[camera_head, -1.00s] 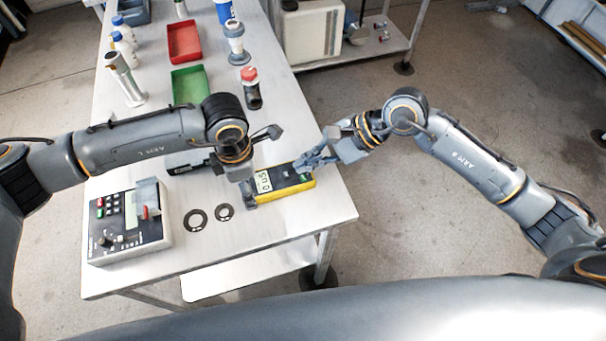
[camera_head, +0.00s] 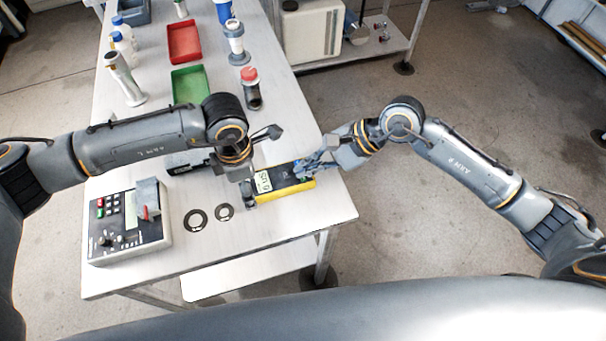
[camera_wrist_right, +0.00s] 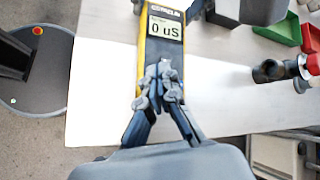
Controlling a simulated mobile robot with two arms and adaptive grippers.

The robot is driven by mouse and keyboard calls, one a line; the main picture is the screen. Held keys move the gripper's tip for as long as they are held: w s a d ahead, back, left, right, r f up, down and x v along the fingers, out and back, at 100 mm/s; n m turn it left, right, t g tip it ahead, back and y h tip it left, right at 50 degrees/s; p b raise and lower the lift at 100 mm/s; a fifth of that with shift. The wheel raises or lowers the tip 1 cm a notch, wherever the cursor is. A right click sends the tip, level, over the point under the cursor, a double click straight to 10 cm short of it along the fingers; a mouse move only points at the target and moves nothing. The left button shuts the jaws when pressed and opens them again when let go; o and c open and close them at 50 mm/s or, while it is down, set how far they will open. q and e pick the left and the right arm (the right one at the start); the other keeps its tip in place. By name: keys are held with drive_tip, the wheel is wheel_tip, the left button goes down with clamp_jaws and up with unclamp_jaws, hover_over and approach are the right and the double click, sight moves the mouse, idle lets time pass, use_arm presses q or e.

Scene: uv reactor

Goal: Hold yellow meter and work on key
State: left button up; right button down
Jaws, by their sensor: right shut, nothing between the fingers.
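The yellow meter (camera_head: 287,182) lies on the white table near its right front edge. Its display reads "0 uS" in the right wrist view (camera_wrist_right: 163,28). My left gripper (camera_head: 246,190) is at the display end of the meter, one finger by its front left side. Whether it grips the meter is hard to see. My right gripper (camera_head: 303,170) is shut and empty, its fingertips over the right part of the meter's face. In the right wrist view the closed fingertips (camera_wrist_right: 159,80) cover the key area, so the keys are hidden. Contact cannot be told.
A grey control box (camera_head: 130,224) with a red switch stands at the table's front left. Two dark rings (camera_head: 196,219) lie between it and the meter. A green tray (camera_head: 190,84), a red tray (camera_head: 185,42) and several bottles stand farther back.

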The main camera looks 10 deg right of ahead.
drive_tip(key=shift+f, duration=0.1)
idle(0.7)
drive_tip(key=shift+f, duration=0.35)
drive_tip(key=shift+f, duration=0.35)
idle(0.5)
drive_tip(key=shift+r, duration=0.8)
drive_tip(key=shift+r, duration=0.1)
drive_tip(key=shift+r, duration=2.4)
